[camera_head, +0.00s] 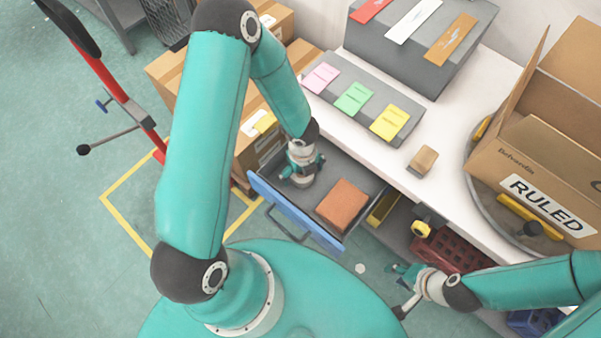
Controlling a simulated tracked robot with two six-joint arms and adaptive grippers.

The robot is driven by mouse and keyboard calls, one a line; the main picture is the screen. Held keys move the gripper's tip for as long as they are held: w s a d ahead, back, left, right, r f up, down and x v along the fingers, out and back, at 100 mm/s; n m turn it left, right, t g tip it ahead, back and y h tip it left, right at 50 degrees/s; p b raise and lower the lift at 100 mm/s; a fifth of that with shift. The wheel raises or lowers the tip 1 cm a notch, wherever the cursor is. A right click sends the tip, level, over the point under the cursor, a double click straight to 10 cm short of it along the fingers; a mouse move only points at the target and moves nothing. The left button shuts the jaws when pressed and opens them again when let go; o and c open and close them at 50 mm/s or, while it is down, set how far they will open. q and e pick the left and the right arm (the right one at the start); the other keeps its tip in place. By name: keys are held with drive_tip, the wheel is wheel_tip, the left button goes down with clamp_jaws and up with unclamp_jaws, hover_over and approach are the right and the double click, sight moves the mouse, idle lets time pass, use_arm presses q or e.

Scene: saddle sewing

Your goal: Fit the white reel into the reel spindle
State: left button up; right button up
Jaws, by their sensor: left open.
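I cannot make out a white reel or a reel spindle for certain. A small pale round spot (360,268) shows low in the picture, between my base and my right gripper; I cannot tell what it is. My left gripper (299,178) is open and points down into the left part of an open blue-fronted drawer (290,208). A brown-orange block (342,205) lies in the drawer to its right, apart from it. My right gripper (402,290) is low at the right, below the white worktop; its fingers are too small to judge.
The white worktop (468,112) holds sloped trays with coloured cards (354,98), a small wooden block (423,160) and an open "RULED" carton (535,160) on a round turntable. A dark red crate (450,252) sits below. Cardboard boxes (168,72) stand behind my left arm.

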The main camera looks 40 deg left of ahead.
use_arm(q)
drive_tip(key=c, duration=1.3)
drive_tip(key=shift+r, duration=0.15)
